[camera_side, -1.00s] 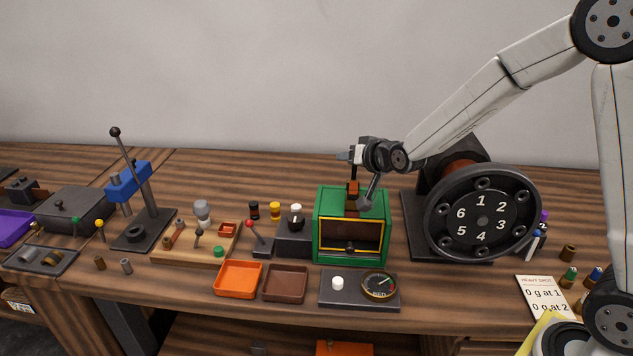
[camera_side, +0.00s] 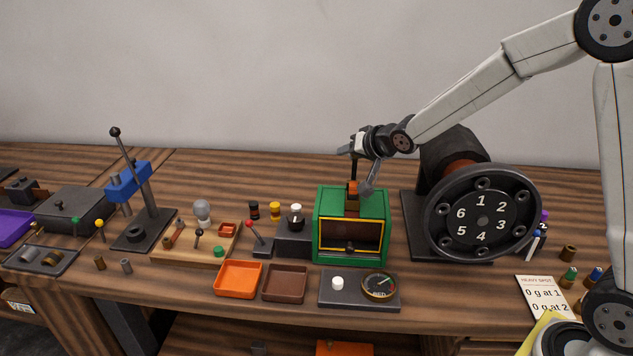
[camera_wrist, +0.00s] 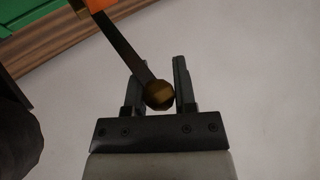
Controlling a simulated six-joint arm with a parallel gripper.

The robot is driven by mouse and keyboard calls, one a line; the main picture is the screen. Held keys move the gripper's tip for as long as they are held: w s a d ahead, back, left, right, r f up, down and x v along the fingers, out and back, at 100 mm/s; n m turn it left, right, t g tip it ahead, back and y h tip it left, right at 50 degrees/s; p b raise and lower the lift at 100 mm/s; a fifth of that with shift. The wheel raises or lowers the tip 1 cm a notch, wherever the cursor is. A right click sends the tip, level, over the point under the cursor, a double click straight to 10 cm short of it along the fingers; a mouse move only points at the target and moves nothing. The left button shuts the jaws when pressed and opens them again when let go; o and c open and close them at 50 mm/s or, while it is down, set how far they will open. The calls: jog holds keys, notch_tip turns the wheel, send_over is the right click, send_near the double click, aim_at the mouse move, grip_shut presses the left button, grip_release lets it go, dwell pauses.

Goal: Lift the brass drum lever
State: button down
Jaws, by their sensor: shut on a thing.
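The brass drum lever (camera_wrist: 129,50) is a flat bar with a brass ball knob (camera_wrist: 160,95) at its end, seen in the wrist view. In the side view the lever (camera_side: 353,171) looks dark and stands nearly upright from an orange-brown block (camera_side: 352,197) on top of the green box (camera_side: 384,205). My gripper (camera_wrist: 158,88) is shut on the knob, with a finger on each side of it. In the side view my gripper (camera_side: 347,150) is above the green box, at the lever's top. The knob is hard to make out there.
A large numbered wheel (camera_side: 483,221) stands close to the right of the green box. A dark block with a white knob (camera_side: 295,237) is to the left. A gauge (camera_side: 379,285) and two trays, orange (camera_side: 238,279) and brown (camera_side: 285,283), lie in front.

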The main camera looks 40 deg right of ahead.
jog(key=shift+f, duration=0.25)
dwell(0.3)
jog(key=shift+c, duration=2.1)
grip_release()
jog(key=shift+r, duration=0.25)
jog(key=shift+s+r, duration=0.2)
jog(key=shift+s, duration=0.15)
jog(key=v, duration=0.6)
jog(key=shift+s+r, duration=0.15)
jog(key=shift+s, duration=0.2)
